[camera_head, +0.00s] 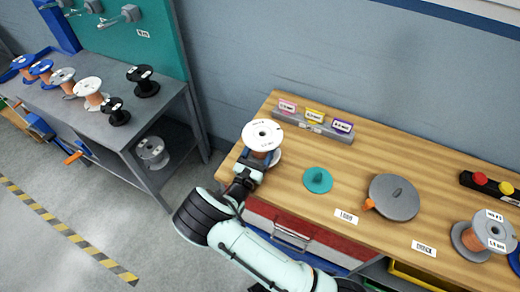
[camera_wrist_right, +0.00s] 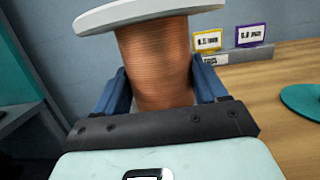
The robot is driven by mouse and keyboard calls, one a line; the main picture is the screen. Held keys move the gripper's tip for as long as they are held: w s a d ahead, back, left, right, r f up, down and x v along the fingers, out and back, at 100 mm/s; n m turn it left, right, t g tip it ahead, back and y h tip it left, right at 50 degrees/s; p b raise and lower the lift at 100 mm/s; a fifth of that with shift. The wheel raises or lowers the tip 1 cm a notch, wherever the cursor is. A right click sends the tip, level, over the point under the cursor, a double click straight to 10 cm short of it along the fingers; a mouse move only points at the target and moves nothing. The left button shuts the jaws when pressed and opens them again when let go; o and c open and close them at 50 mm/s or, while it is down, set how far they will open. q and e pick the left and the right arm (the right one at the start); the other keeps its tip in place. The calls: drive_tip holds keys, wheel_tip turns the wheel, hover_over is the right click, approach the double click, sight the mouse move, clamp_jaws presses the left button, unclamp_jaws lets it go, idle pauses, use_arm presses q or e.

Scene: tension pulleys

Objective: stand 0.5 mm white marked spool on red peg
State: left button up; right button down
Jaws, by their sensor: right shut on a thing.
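A white spool (camera_head: 262,135) wound with copper wire is at the left end of the wooden bench. My right gripper (camera_head: 248,178) is shut on it from the front, and in the right wrist view the blue fingers stand on both sides of the copper winding (camera_wrist_right: 158,65). The spool is upright; I cannot tell whether its lower flange touches the bench. The mark on its top flange is too small to read. A teal peg base (camera_head: 318,181) stands to its right. I see no red peg. My left gripper is out of view.
A rack with pink, yellow and purple labels (camera_head: 313,128) stands behind the spool. A grey disc (camera_head: 394,200) and another copper spool (camera_head: 485,236) are to the right. A grey side table (camera_head: 120,135) with several spools stands left, across a gap.

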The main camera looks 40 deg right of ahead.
unclamp_jaws()
drive_tip(key=shift+s+a+f, duration=0.15)
drive_tip(key=shift+s+a, duration=0.05)
drive_tip(key=shift+a, duration=0.15)
drive_tip(key=r+v, duration=0.2)
drive_tip(key=v, duration=1)
drive_tip(key=shift+s+a+r+b, duration=0.2)
drive_tip(key=shift+a+r+b, duration=0.1)
drive_tip(key=shift+r+b, duration=0.1)
